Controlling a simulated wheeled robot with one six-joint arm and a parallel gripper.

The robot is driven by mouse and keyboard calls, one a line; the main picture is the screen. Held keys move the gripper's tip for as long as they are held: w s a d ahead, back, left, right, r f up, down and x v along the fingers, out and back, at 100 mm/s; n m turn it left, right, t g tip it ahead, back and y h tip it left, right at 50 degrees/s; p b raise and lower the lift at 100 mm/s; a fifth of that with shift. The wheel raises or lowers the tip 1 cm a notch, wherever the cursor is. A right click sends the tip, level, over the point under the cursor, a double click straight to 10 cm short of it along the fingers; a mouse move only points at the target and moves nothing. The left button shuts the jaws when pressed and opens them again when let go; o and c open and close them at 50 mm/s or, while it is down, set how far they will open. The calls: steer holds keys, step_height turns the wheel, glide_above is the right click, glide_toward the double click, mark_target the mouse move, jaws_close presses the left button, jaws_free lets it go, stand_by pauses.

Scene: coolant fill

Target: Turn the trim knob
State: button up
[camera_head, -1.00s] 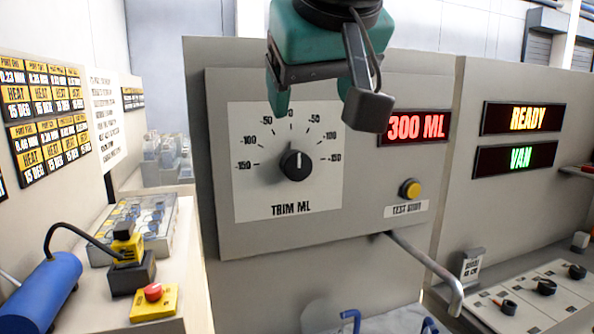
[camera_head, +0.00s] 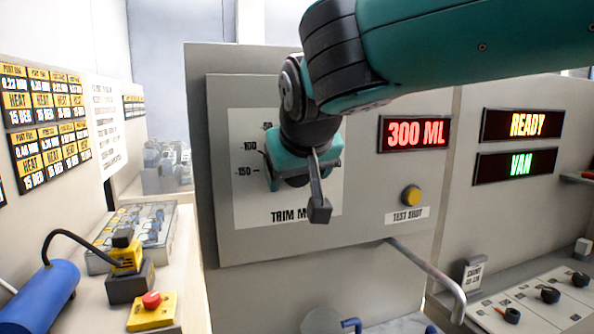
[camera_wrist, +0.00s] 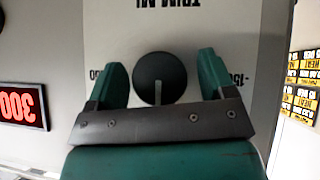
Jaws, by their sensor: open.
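The trim knob (camera_wrist: 160,78) is a round black knob with a pale pointer line, on a white dial plate (camera_wrist: 215,22) marked TRIM ML. In the wrist view, upside down, it lies between the two green fingers of my gripper (camera_wrist: 162,85), with a gap on each side. The fingers are open; I cannot tell how deep they reach around the knob. In the head view, my gripper (camera_head: 303,170) is in front of the dial (camera_head: 248,190) and hides the knob and most of the scale.
A red display (camera_head: 415,133) reads 300 ML, with a yellow button (camera_head: 411,195) below it. A bent metal spout (camera_head: 430,267) sticks out lower right. Signs read READY (camera_head: 522,122) and VAN (camera_head: 515,159). A red button box (camera_head: 152,310) stands at lower left.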

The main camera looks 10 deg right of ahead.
steer(key=c, duration=0.9)
steer(key=shift+r+p, duration=0.1)
steer(key=shift+p, duration=0.2)
steer(key=shift+a+r+n+h+p, duration=0.15)
steer(key=shift+n+h+p, duration=0.35)
steer(key=shift+h+p, duration=0.45)
steer(key=n+t+h+p, duration=0.1)
steer(key=p, duration=0.2)
steer(key=shift+h, duration=0.25)
steer(key=n+t+h+p, duration=0.1)
steer(key=h+p, duration=0.1)
steer(key=p, duration=0.1)
steer(key=shift+n+h, duration=0.3)
steer(key=shift+n, duration=0.1)
steer(key=shift+f+n+t+h+p, duration=0.25)
steer(key=shift+n+t+h+p, duration=0.45)
steer(key=shift+n+h+p, duration=0.25)
